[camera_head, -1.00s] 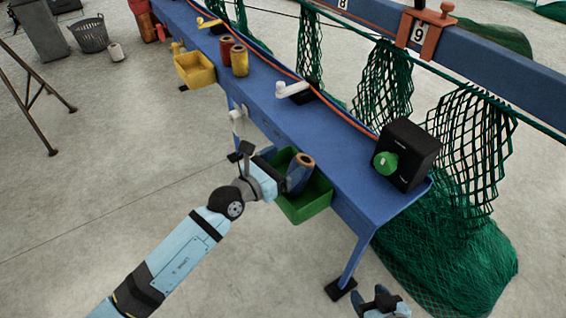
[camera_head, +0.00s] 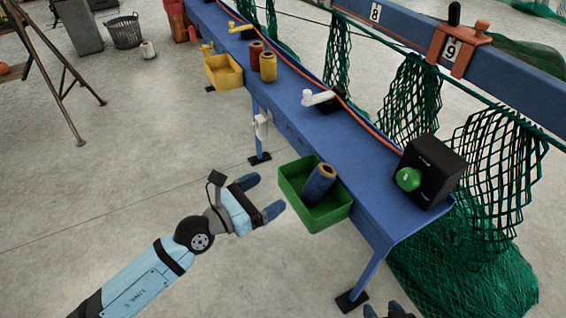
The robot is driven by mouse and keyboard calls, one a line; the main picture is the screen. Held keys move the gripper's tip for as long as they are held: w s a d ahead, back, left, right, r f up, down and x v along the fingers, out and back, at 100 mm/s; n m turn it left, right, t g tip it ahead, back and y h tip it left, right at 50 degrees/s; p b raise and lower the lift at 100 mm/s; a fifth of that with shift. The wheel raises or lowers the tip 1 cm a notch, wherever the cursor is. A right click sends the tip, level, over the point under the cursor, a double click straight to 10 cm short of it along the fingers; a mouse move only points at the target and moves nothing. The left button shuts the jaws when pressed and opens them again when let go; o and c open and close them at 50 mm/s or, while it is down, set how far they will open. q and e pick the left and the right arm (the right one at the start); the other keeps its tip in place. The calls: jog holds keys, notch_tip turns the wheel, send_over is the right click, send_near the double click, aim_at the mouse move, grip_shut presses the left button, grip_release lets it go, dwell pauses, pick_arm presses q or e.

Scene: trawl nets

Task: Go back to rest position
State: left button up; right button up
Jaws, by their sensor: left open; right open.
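My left gripper (camera_head: 262,197) is open and empty, left of the green bin (camera_head: 298,207) and apart from it. A blue spool (camera_head: 318,184) with a tan top stands tilted in that bin, at the front edge of the blue bench (camera_head: 345,147). My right gripper (camera_head: 391,311) shows only as dark tips at the bottom edge, right of the bench leg, and it is open. Most of it is cut off by the frame.
The bench holds a black box with a green knob (camera_head: 408,179), a white crank (camera_head: 318,98), and red (camera_head: 256,55) and yellow (camera_head: 268,67) spools. A yellow bin (camera_head: 222,72) hangs farther along. Green nets (camera_head: 465,265) hang behind.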

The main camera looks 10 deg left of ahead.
pick_arm(q)
jog(key=s+a+f+m+g+y, duration=0.1)
jog(key=s+a+f+m+y, duration=0.35)
jog(key=s+f+m, duration=0.75)
jog(key=s+a+f+m+g+y, duration=0.2)
jog(key=s+a+f+m+y, duration=0.3)
jog(key=m, duration=1.3)
notch_tip(320, 180, up, 13)
jog(key=t+p, duration=0.1)
jog(key=p, duration=1.6)
jog(key=shift+d+r+p, duration=0.15)
jog(key=shift+r+p, duration=0.05)
jog(key=shift+p, duration=0.1)
pick_arm(e)
notch_tip(320, 180, up, 14)
jog(key=s+d, duration=0.1)
jog(key=shift+n, duration=0.3)
jog(key=shift+r, duration=0.35)
pick_arm(q)
jog(key=shift+w, duration=0.1)
pick_arm(e)
jog(key=shift+f, duration=0.1)
